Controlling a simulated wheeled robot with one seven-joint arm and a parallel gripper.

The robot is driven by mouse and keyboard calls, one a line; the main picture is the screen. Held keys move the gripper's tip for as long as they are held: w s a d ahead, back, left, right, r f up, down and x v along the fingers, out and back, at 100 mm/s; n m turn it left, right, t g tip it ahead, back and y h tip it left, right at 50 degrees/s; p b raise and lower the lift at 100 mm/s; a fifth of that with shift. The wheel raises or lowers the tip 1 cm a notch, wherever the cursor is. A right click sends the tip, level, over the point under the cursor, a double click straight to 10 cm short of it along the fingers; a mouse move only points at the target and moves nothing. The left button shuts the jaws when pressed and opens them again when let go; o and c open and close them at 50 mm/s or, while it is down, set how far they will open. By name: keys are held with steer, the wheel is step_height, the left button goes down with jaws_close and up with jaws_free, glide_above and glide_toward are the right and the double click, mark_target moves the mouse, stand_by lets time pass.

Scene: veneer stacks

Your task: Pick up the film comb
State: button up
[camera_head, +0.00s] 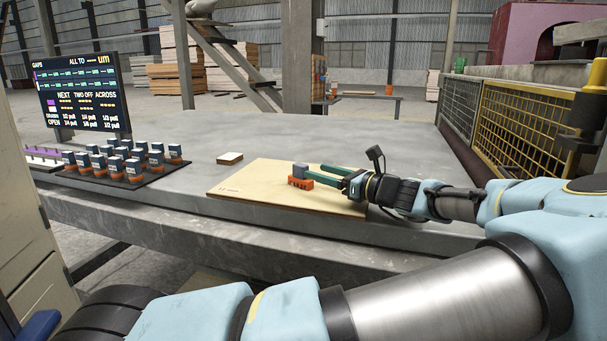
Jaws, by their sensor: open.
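A small block with a grey-blue top and an orange, notched-looking base (300,183) stands on the tan board (240,190); it seems to be the film comb, though its detail is too small to be certain. My gripper (315,173) reaches in from the right, low over the board. Its two green fingers are apart and point left at the block. The fingertips are close to the block's right side; I cannot tell whether they touch it or straddle part of it.
Several similar blue-and-orange blocks (134,170) stand in rows on a black tray (110,181) at left. A pale strip with purple pieces (40,153) lies beyond. A small white-topped block (229,158) sits behind the board. A screen (78,92) stands at left. The grey table (330,133) is clear behind.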

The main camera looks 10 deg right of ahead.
mark_target(308, 169)
steer(key=x, duration=0.4)
steer(key=shift+w+a, duration=0.15)
steer(key=shift+w, duration=0.05)
steer(key=shift+a+p+x, duration=0.2)
steer(key=shift+p+x, duration=0.4)
steer(key=shift+x, duration=2.05)
steer(key=shift+s, duration=0.15)
steer(key=shift+c, duration=0.2)
jaws_close()
